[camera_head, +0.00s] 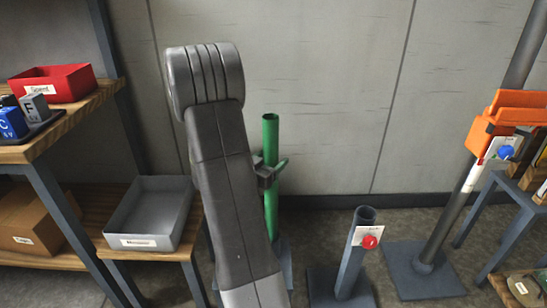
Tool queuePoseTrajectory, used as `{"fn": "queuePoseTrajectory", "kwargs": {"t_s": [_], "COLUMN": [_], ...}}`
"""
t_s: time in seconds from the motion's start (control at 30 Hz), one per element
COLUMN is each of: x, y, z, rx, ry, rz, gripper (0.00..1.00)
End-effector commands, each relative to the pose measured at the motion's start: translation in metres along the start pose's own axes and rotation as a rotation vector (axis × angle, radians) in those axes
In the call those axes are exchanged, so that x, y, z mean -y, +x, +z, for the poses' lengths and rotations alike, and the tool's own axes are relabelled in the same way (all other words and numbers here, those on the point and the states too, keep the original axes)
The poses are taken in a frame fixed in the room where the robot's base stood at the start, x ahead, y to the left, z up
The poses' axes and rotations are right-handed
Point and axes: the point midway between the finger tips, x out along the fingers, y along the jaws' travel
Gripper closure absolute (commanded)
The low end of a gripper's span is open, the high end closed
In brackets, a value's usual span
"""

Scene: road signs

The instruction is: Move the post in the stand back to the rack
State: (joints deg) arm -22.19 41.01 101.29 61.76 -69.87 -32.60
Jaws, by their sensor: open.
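A green post (271,132) stands upright just behind my arm, with a small green arm sticking out on its right side. My gripper (268,174) is open at the post's middle, its dark jaws by the post. I cannot tell whether they touch it. The post's lower end is partly hidden by my arm, above a grey-blue base plate (286,268). To the right is a grey stand tube (354,262) with an open top, a white label and a red knob (369,242). I cannot make out which thing is the rack.
At left, a wooden shelf (75,118) holds a red bin (62,82); a grey tray (150,243) sits on a low table. At right, a dark pole (448,215) with an orange fitting (506,118) rises from a plate, beside another table (490,212). A wall is behind.

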Motion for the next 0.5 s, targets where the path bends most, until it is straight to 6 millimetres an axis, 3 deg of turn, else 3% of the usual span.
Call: {"fn": "queuePoseTrajectory", "kwargs": {"t_s": [0.3,0.5], "x": [0.001,0.001], "y": [-0.071,-0.103], "z": [-0.002,-0.001], "rx": [-0.001,-0.001], "ry": [-0.001,-0.001], "rz": [-0.005,-0.004], "gripper": [0.32,0.32]}}
